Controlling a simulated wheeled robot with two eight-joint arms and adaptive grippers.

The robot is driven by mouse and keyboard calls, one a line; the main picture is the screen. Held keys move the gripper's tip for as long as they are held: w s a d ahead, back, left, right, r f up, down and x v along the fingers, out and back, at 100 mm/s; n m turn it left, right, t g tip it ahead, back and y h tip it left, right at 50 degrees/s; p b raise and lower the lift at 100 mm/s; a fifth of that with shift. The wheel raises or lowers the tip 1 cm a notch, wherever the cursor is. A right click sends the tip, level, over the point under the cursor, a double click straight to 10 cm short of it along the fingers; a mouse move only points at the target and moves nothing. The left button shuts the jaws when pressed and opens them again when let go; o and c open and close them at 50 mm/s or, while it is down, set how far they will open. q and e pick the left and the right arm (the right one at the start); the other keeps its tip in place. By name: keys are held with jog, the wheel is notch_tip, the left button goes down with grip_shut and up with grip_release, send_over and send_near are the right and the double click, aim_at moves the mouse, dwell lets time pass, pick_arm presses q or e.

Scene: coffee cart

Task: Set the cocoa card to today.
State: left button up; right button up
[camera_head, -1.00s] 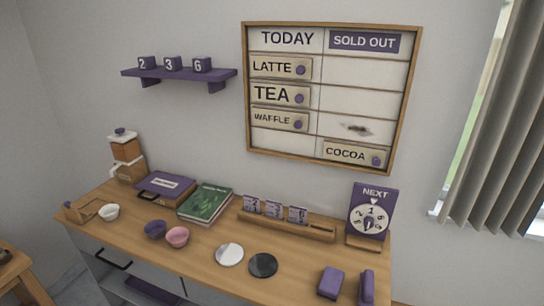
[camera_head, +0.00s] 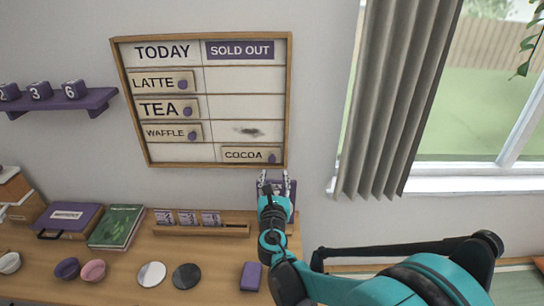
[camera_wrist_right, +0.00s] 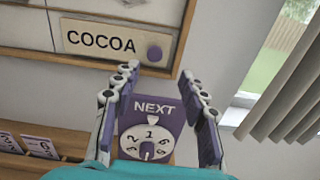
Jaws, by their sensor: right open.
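The cocoa card (camera_head: 247,155) sits in the bottom row of the SOLD OUT column on the wall board (camera_head: 290,100). It has a purple knob at its right end. The card (camera_wrist_right: 100,40) also shows in the right wrist view, above and left of my fingers. The bottom row of the TODAY column (camera_head: 182,152) is empty; latte, tea and waffle cards fill the rows above. My right gripper (camera_head: 274,178) is open and empty, just below the board's lower right corner. In the wrist view its fingers (camera_wrist_right: 165,82) are spread, apart from the card. My left gripper is not in view.
A purple NEXT dial sign (camera_wrist_right: 148,128) stands below and beyond my right fingers. A wooden holder with small cards (camera_head: 235,229), a purple block (camera_head: 251,276) and discs (camera_head: 186,277) lie on the counter. A curtain (camera_head: 390,110) hangs right of the board.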

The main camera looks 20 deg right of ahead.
aim_at(272, 160)
jog(key=shift+n, duration=0.4)
jog(key=x, duration=0.2)
jog(key=b+x, duration=0.1)
jog(key=x, duration=0.1)
jog(key=a+x, duration=0.1)
jog(key=x, duration=0.2)
jog(key=shift+w, duration=0.2)
jog(key=shift+w+d, duration=0.2)
jog(key=shift+w, duration=0.15)
jog(key=shift+r, duration=0.1)
grip_shut()
